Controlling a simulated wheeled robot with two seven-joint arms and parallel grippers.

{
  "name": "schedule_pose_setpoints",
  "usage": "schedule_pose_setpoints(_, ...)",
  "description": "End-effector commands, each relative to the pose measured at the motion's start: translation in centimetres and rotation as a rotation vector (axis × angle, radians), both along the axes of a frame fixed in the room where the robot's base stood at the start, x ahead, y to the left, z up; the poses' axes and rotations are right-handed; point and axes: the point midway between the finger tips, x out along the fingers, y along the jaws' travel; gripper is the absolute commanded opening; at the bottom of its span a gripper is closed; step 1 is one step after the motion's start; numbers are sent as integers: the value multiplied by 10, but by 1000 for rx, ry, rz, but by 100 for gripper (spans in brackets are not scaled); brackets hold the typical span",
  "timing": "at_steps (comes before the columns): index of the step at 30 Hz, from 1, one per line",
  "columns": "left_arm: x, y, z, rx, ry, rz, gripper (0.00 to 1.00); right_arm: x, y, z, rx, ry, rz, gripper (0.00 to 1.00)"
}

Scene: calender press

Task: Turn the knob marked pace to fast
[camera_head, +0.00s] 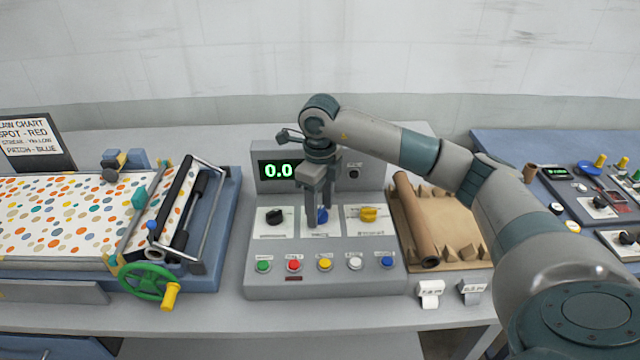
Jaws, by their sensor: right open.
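The grey control box (262,292) carries a row of three knobs on white plates. They are a black knob (274,216), a blue knob (321,215) and a yellow knob (369,214). The lettering on the plates is too small to read, so I cannot tell which knob is marked pace. My right gripper (318,217) points down at the blue knob with its jaws open. Its fingers partly hide the knob and its plate; I cannot tell whether they touch it. My left gripper is out of view.
Below the knobs is a row of coloured buttons (325,265). A lit display (279,171) reads 0.0. At left stands a roller press with dotted sheet and green handwheel (148,282). At right lies a brown tray with a roll (416,220). Paper tags (430,292) sit at the front.

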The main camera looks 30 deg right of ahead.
Motion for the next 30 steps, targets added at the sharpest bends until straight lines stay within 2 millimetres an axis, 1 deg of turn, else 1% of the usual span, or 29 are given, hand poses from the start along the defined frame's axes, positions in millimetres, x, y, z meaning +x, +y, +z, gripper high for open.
schedule_pose_setpoints(5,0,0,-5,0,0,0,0,1,0,11,1,-3,1,50)
schedule_pose_setpoints(8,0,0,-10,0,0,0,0,1,0,24,0,-4,2,50)
schedule_pose_setpoints(14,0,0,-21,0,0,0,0,1,0,59,1,-6,1,50)
schedule_pose_setpoints(18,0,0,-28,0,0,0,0,1,0,88,0,-7,0,50)
schedule_pose_setpoints(20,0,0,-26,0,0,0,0,1,0,98,-1,-5,-1,50)
schedule_pose_setpoints(30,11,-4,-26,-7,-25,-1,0,0,-1,142,-1,-4,-1,50)
